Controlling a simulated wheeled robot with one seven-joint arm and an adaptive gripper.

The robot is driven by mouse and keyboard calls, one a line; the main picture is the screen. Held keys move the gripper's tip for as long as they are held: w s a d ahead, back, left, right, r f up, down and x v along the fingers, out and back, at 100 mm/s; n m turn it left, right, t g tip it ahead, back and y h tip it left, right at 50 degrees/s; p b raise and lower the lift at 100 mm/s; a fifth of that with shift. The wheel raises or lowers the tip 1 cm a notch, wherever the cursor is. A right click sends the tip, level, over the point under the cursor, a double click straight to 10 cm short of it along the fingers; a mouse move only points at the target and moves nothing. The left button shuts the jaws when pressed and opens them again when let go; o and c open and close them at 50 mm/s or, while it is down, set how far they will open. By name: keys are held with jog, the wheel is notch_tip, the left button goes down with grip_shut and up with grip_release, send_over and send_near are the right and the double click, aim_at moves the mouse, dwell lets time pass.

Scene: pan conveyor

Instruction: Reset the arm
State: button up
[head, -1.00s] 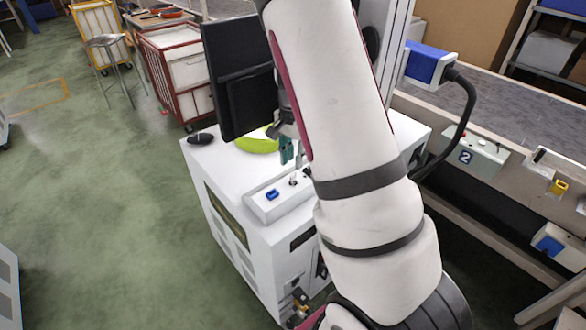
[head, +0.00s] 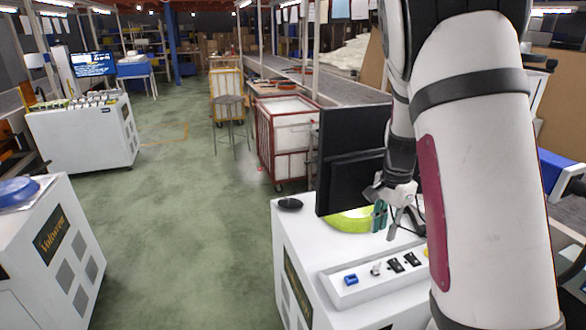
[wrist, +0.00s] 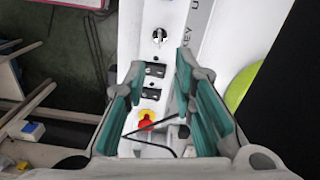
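My gripper (head: 385,218) hangs above the white cabinet in the head view, just in front of the black monitor and a yellow-green round object. My arm covers the right of that view. In the wrist view my gripper (wrist: 160,95) has its teal-padded fingers spread apart, with nothing between them. Below the fingers lies the control panel (wrist: 158,12), with a key-like switch (wrist: 159,35), black rocker switches (wrist: 154,70) and a red-and-yellow button (wrist: 146,119). The fingers look apart from the panel.
The white cabinet (head: 300,235) carries a monitor (head: 352,150), a mouse (head: 290,204) and the yellow-green object (head: 347,222). A red-framed cart (head: 285,140) and a stool (head: 231,115) stand behind. Two white cabinets (head: 85,135) (head: 50,250) stand left. Green floor between is clear.

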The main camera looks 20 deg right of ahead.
jog(key=s+a+r+n+t+y, duration=0.1)
jog(key=s+a+r+n, duration=0.3)
jog(key=a+r, duration=0.2)
jog(key=s+a+r+n+t, duration=0.1)
jog(key=s+a+r+n, duration=0.25)
jog(key=a+r, duration=0.3)
jog(key=s+a+r+n+t, duration=0.1)
jog(key=s+a+r+n, duration=0.1)
jog(key=s, duration=0.5)
jog(key=s+a+r+n+t+h, duration=0.1)
jog(key=s+a+r+n, duration=0.1)
jog(key=s+a+n, duration=0.3)
jog(key=shift+s+n+t, duration=0.3)
jog(key=shift+s+n, duration=0.35)
jog(key=shift+s, duration=0.85)
